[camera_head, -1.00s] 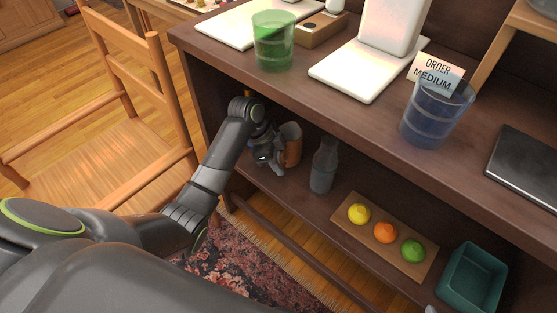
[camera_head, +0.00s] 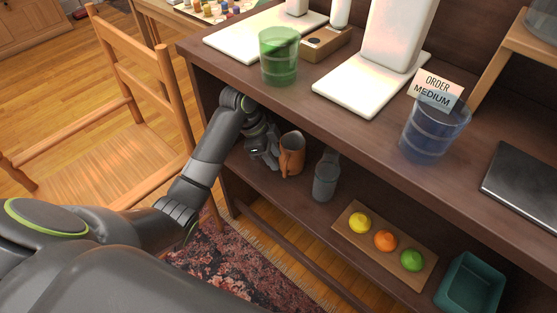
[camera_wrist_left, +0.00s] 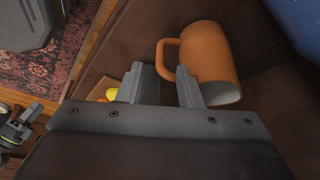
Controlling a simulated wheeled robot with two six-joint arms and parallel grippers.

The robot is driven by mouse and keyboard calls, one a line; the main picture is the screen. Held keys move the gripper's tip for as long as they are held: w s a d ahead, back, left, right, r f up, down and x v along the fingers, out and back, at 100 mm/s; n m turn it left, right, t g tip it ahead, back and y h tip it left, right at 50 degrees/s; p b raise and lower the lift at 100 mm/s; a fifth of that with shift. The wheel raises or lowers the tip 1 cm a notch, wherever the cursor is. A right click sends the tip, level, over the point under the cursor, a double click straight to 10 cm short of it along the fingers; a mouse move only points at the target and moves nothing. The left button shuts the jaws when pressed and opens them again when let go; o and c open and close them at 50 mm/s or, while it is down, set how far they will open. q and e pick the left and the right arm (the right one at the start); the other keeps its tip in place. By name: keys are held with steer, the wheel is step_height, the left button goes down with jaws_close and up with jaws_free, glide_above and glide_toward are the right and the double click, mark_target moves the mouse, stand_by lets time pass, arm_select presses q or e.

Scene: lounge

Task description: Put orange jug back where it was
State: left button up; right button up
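The orange jug (camera_head: 292,156) stands on the lower shelf of the dark wooden counter, left of a grey bottle. In the left wrist view the jug (camera_wrist_left: 212,55) shows its handle toward my fingers. My left gripper (camera_head: 272,157) is just left of the jug, under the counter top. In the wrist view its two fingers (camera_wrist_left: 163,85) are apart with nothing between them; the right finger is close to the handle, and I cannot tell whether they touch. A small part that looks like my right gripper (camera_wrist_left: 17,128) shows at the wrist view's left edge; its fingers are unclear.
The grey bottle (camera_head: 326,178) stands close right of the jug. A wooden board (camera_head: 405,263) with yellow, orange and green fruit and a teal bin (camera_head: 470,285) are farther right. The counter top (camera_head: 360,120) overhangs the shelf. A wooden chair (camera_head: 130,150) stands left.

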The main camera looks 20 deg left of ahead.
arm_select(q)
steer(key=shift+s+a+r, duration=0.1)
steer(key=shift+a+r, duration=0.1)
steer(key=shift+r, duration=0.35)
arm_select(e)
steer(key=shift+d+f, duration=0.1)
steer(key=shift+f, duration=0.15)
arm_select(q)
steer(key=s+f+n, duration=0.4)
steer(key=s+f, duration=0.3)
steer(key=s+a+f+n+t+y, duration=0.1)
steer(key=s+n, duration=0.5)
steer(key=s, duration=0.6)
steer(key=s+a+f+n+t+y, duration=0.1)
steer(key=s+n, duration=0.5)
steer(key=s, duration=0.6)
step_height(320, 180, down, 2)
steer(key=shift+s+a+t+y, duration=0.2)
steer(key=shift+a+t+y, duration=0.1)
steer(key=shift+a+y, duration=0.2)
steer(key=shift+f+p, duration=0.1)
steer(key=shift+p, duration=0.35)
arm_select(e)
steer(key=shift+f, duration=0.1)
